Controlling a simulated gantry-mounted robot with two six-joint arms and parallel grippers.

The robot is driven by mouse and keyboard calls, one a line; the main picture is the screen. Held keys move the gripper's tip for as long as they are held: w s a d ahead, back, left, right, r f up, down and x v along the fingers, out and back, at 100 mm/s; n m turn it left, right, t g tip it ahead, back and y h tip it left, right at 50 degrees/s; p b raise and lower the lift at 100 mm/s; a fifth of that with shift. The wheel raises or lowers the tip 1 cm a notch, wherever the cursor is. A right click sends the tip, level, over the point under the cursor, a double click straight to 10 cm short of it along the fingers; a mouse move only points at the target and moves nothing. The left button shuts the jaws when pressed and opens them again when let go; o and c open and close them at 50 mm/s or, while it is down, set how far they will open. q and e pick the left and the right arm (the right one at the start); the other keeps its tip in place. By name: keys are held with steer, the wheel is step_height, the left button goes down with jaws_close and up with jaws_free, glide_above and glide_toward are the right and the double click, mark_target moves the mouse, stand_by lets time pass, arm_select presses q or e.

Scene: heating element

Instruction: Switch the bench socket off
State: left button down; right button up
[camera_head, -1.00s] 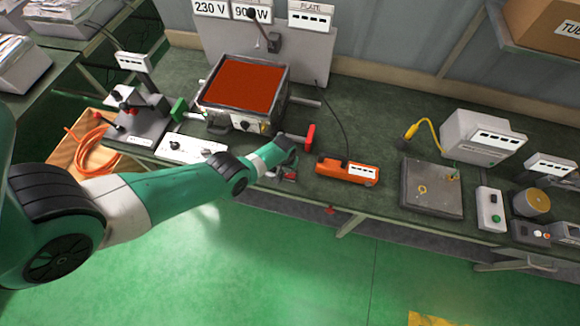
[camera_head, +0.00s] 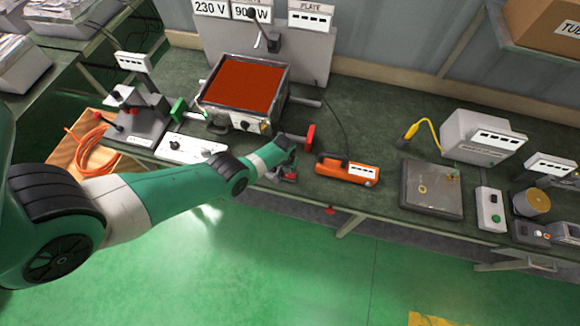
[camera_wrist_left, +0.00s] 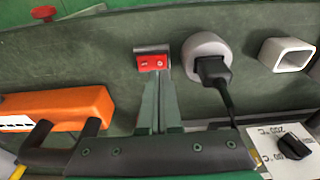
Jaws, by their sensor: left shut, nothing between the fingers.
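The bench socket is a round grey housing (camera_wrist_left: 207,48) with a black plug (camera_wrist_left: 213,70) in it, in the left wrist view. Just left of it is a small switch box with a red rocker (camera_wrist_left: 153,62). My left gripper (camera_wrist_left: 157,82) is shut and empty, its fingertips right at the near edge of the red rocker; I cannot tell whether they touch it. In the head view, my left gripper (camera_head: 287,164) is at the bench's front edge, and it and the wrist partly hide the socket and switch.
An orange tool (camera_head: 347,170) lies close to the right of the gripper. The white knob panel (camera_head: 190,149) is to the left, and the framed plate with a red-brown top (camera_head: 243,87) stands behind. A square-mouthed grey tube (camera_wrist_left: 287,55) lies beyond the socket.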

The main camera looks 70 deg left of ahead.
mark_target(287, 175)
arm_select(q)
steer(key=shift+f+b, duration=1)
steer(key=shift+f, duration=0.05)
stand_by(0.4)
step_height(287, 175, up, 7)
steer(key=p, duration=0.7)
stand_by(0.4)
